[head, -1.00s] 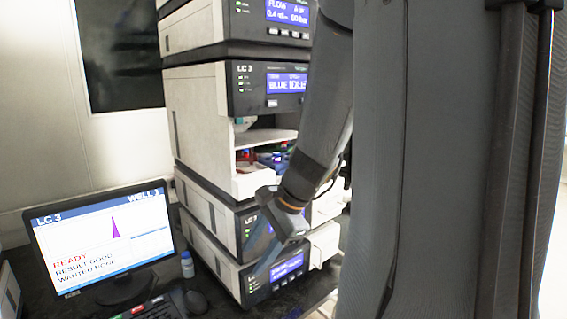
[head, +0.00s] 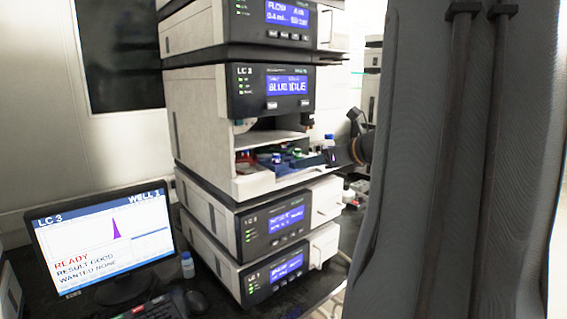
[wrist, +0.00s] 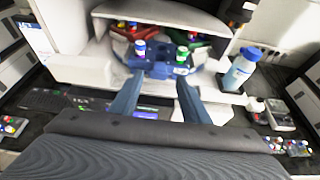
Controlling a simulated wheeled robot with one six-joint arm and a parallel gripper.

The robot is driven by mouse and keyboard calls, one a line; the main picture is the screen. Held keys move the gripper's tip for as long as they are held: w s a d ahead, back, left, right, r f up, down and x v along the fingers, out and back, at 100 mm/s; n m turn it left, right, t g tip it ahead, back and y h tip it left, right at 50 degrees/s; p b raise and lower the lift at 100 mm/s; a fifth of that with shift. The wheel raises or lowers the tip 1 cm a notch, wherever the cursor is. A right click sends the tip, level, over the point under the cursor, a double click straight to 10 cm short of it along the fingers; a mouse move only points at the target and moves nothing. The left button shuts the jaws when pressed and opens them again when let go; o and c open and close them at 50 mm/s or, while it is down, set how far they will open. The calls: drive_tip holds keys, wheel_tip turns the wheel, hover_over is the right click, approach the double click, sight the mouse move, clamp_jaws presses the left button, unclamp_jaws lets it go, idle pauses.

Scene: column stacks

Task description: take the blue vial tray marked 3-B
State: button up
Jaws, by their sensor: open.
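The blue vial tray (wrist: 158,68) sits at the front of the open compartment in the wrist view. It holds a blue-capped vial (wrist: 139,48) and a green-capped vial (wrist: 182,55). No 3-B mark is legible. My gripper (wrist: 157,92) is open, its two blue-grey fingers pointing at the tray's near side, one left and one right. I cannot tell whether the fingertips touch the tray. In the head view my gripper (head: 318,159) is at the right of the compartment, low over its floor.
A red tray (wrist: 122,33) and a green-vial tray lie behind the blue one. The white compartment floor (head: 255,186) has a front wall. A blue-capped bottle (wrist: 238,70) stands close on the right. The monitor (head: 100,240) stands left of the stack.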

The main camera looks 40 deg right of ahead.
drive_tip(key=shift+p+x, duration=0.7)
drive_tip(key=shift+x, duration=1.55)
drive_tip(key=c, duration=1)
